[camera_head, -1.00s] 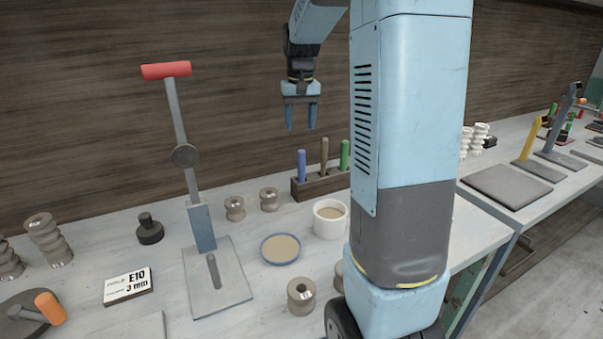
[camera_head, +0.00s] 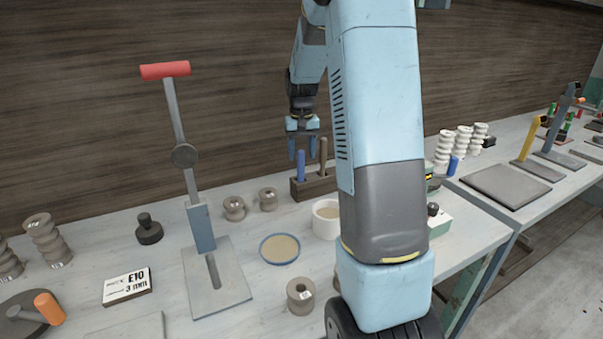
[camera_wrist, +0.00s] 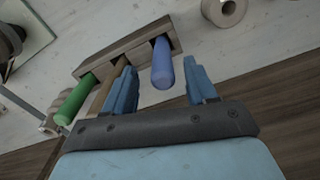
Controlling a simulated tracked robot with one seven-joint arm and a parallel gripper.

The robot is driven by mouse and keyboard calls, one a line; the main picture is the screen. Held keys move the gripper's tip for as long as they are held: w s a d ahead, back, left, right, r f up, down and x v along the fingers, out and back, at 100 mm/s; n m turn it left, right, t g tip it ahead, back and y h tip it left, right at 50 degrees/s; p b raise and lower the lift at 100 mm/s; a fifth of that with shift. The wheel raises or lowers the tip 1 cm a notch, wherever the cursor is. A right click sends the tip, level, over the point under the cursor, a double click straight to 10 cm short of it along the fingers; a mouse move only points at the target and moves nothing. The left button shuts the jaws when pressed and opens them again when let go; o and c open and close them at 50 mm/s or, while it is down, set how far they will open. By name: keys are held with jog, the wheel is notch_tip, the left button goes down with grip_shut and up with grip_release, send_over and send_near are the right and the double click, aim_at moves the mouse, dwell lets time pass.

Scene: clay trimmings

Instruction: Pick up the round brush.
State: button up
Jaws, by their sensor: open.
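A wooden holder (camera_head: 306,189) stands at the back of the bench with upright handles in it. A blue handle (camera_head: 301,168) and a brown handle (camera_head: 323,153) show there. A green handle (camera_wrist: 76,99) shows in the wrist view and is hidden behind my arm in the head view. Which handle belongs to the round brush I cannot tell; the ends in the holder are hidden. My gripper (camera_head: 302,157) points down above the holder, open and empty. In the wrist view the blue handle (camera_wrist: 162,64) appears between its fingers, with the brown handle (camera_wrist: 97,100) beside the left finger.
A white pot (camera_head: 325,220) and a blue-rimmed dish (camera_head: 280,249) stand in front of the holder. Small spools (camera_head: 268,200) are to its left. A press with a red handle (camera_head: 165,70) rises further left. The wooden wall is close behind.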

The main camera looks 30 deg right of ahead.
aim_at(301, 165)
jog(key=shift+w+a+f, duration=0.15)
jog(key=shift+f, duration=2.55)
jog(key=shift+c, duration=0.2)
grip_shut()
